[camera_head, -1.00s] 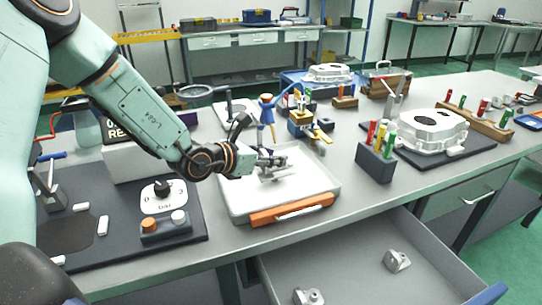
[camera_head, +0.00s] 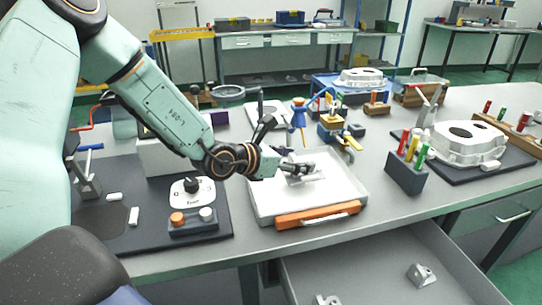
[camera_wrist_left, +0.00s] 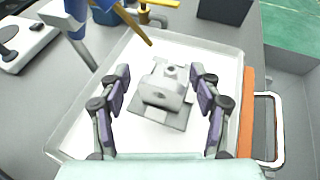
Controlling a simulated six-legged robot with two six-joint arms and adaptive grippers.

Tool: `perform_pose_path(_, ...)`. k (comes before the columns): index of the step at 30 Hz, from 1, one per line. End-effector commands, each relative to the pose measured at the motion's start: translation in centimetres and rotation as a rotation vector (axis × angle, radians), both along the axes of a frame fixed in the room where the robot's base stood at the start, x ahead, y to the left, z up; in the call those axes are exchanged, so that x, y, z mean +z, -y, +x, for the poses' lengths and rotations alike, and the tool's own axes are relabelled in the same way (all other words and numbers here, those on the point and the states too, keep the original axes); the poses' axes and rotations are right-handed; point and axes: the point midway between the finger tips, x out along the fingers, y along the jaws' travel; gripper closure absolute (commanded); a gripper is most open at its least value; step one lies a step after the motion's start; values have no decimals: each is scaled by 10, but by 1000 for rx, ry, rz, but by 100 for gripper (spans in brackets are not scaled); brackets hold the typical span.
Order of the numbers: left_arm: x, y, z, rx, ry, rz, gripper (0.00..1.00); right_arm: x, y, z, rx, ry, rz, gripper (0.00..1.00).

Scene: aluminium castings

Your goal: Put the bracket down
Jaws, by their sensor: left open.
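The bracket (camera_wrist_left: 165,88) is a grey metal casting with a flat base and a raised block with a hole. It lies on the white floor of a shallow tray (camera_head: 349,208) with an orange front handle. My left gripper (camera_wrist_left: 160,104) is open in the left wrist view, with one finger on each side of the bracket and a gap to it on both sides. In the head view my left gripper (camera_head: 300,170) is over the tray and partly hides the bracket. My right gripper is not in view.
An open drawer (camera_head: 385,270) below the table front holds two similar brackets (camera_head: 421,275). A dark block with coloured markers (camera_head: 406,176) stands right of the tray. A blue and yellow tool (camera_wrist_left: 120,20) reaches over the tray's far left edge. A dark mat with a button box (camera_head: 193,221) lies left.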

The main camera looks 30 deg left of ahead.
Motion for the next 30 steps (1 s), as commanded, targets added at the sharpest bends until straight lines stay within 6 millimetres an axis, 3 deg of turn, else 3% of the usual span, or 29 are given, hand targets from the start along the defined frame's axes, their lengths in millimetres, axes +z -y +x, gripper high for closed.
perform_pose_path(14, 22, -14, -40, 0, 3, -8, 36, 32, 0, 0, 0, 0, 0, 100)
perform_pose_path(30, 37, -27, -73, -2, 0, -4, 36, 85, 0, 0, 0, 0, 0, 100)
